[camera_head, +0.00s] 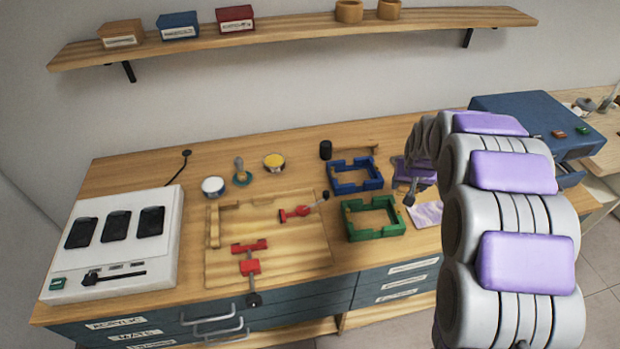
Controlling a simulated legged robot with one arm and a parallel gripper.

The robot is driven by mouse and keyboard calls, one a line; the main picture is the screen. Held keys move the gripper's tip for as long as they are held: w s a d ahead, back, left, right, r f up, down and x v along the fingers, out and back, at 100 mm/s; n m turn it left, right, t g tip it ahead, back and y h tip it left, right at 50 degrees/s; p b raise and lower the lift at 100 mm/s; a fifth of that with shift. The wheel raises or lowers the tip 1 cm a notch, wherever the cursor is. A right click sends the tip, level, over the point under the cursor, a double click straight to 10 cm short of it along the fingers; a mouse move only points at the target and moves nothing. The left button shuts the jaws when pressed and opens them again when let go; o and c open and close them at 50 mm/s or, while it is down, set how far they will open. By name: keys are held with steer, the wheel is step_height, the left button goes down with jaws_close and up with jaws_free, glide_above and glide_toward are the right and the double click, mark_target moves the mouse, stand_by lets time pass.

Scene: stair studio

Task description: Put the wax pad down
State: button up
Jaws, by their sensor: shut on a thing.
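My grey arm with purple pads fills the right side and curves over toward the bench. My gripper (411,189) points down over the right part of the bench, next to the green frame. It is small in view and partly hidden by my arm. It is shut on a small dark thing at its tip, which I take to be the wax pad (408,199); its shape is unclear. I cannot tell whether it touches the bench. A purple and white sheet (427,214) lies just to the right and below.
The wooden bench (130,168) holds a white panel (64,281), a clamp board (290,258), two round tins, a blue frame (339,184), a green frame (352,232) and a purple piece (422,171). A blue case (510,103) stands at right. A shelf hangs above.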

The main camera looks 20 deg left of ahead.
steer(key=w+a+n, duration=0.1)
steer(key=w+a, duration=0.5)
steer(key=a, duration=0.3)
steer(key=n+y, duration=0.2)
steer(key=n, duration=0.2)
glide_above(300, 176)
steer(key=s, duration=0.1)
step_height(300, 176, down, 4)
steer(key=shift+g, duration=0.3)
steer(key=f, duration=0.2)
steer(key=f+b, duration=0.2)
steer(key=f, duration=0.1)
steer(key=shift+d+f, duration=0.3)
steer(key=shift+d, duration=0.1)
steer(key=shift+a+f, duration=0.2)
steer(key=shift+f, duration=0.15)
step_height(300, 176, down, 3)
steer(key=shift+a+f+b, duration=0.1)
steer(key=shift+a+b, duration=0.05)
steer(key=shift+b, duration=0.4)
steer(key=shift+f, duration=0.1)
steer(key=shift+d, duration=0.3)
